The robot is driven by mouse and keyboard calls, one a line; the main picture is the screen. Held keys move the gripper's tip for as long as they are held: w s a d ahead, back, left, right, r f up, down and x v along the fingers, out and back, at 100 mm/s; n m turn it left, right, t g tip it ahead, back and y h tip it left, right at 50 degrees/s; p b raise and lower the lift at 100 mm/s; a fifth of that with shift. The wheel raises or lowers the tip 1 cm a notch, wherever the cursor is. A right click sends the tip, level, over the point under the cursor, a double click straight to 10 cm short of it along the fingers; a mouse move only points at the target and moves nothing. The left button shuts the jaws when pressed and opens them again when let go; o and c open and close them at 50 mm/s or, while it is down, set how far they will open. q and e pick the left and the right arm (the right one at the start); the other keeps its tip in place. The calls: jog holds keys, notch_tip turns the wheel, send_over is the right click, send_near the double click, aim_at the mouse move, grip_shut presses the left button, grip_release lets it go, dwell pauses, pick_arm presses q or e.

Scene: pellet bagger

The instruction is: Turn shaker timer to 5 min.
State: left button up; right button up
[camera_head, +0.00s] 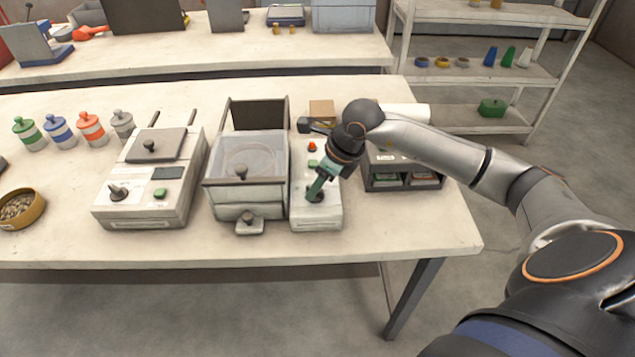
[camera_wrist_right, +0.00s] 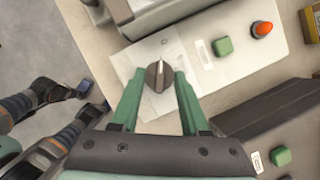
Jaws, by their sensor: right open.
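The timer knob is a round dark dial with a pale pointer line, seen in the right wrist view (camera_wrist_right: 158,76). It sits on a white label on the pale control box (camera_head: 328,216), which stands right of the clear-lidded bin (camera_head: 245,160). My right gripper (camera_head: 315,192) comes down over the front of this box. In the right wrist view its two green fingers (camera_wrist_right: 160,78) are open, one on each side of the knob. I cannot tell whether they touch it. The scale marks are too small to read. In the head view the gripper mostly hides the knob. My left gripper is not seen.
The box also carries a green button (camera_wrist_right: 222,46) and an orange-red button (camera_wrist_right: 262,29). A dark divided holder (camera_head: 403,180) stands close on the right. Another machine with a knob (camera_head: 150,195) stands left of the bin.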

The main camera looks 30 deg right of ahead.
jog(key=shift+f, duration=0.1)
jog(key=shift+c, duration=0.3)
grip_shut()
